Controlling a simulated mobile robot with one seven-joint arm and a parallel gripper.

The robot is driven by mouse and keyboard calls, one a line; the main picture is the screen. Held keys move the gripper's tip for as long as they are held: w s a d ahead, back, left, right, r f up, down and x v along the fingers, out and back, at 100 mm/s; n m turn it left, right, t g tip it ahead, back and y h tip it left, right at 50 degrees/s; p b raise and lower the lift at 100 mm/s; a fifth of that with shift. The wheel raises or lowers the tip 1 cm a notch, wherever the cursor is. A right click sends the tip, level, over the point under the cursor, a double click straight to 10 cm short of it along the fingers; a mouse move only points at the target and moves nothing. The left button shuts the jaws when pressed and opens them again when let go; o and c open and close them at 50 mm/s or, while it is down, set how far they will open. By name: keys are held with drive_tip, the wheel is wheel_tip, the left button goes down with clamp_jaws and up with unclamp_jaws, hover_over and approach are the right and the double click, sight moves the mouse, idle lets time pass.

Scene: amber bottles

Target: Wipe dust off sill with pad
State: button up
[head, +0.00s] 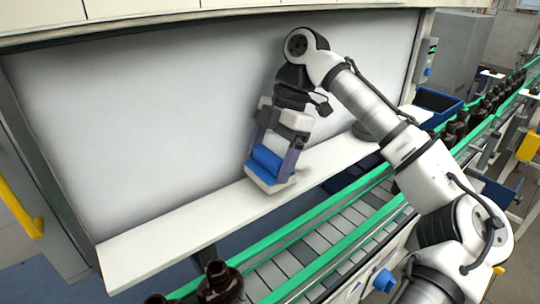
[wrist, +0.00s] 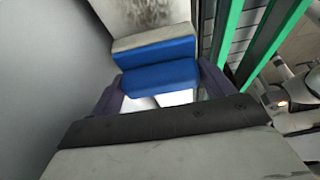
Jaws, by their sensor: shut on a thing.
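A blue pad with a pale layer along one side (head: 267,161) is held between the fingers of my gripper (head: 272,160), low over the white sill (head: 170,222). In the wrist view the blue pad (wrist: 160,76) fills the space between the dark purple fingers of my gripper (wrist: 158,84). The pad looks at or very near the sill surface; contact is not clear. Grey dust (wrist: 145,12) shows on the sill just beyond the pad in the wrist view. In the head view my gripper and pad hide part of the sill.
A white panel (head: 150,100) rises behind the sill. A conveyor with green rails (head: 300,232) runs along its front. Amber bottles (head: 220,283) stand at the front and more at the far right. A blue crate (head: 436,102) is beyond.

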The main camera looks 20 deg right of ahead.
drive_tip(key=shift+f+b, duration=0.35)
drive_tip(key=shift+f, duration=0.7)
